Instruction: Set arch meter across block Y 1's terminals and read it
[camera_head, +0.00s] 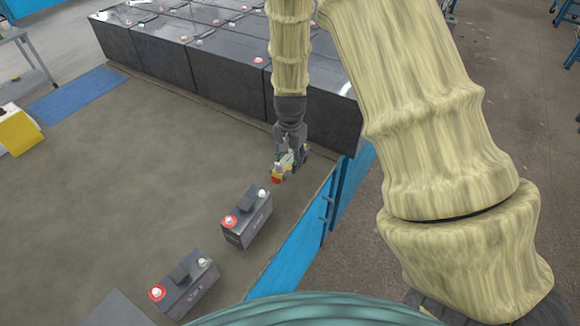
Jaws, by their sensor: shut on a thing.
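Two dark grey battery blocks stand on the tabletop near its front right edge, a farther block (247,222) and a nearer block (187,287). Each has a red-ringed terminal at its left and a pale terminal at its right. Their labels are too small to read, so I cannot tell which is Y 1. My gripper (289,158) is shut on a small yellow and pale thing with a red tip, apparently the arch meter (277,174). It is beyond and slightly right of the farther block, apparently clear of its terminals. The meter's display cannot be made out.
A row of large dark batteries (160,60) stands along the back. A blue mat (78,94) lies at the back left, and a yellow object (17,132) is at the left edge. The brown tabletop (120,180) is clear in the middle.

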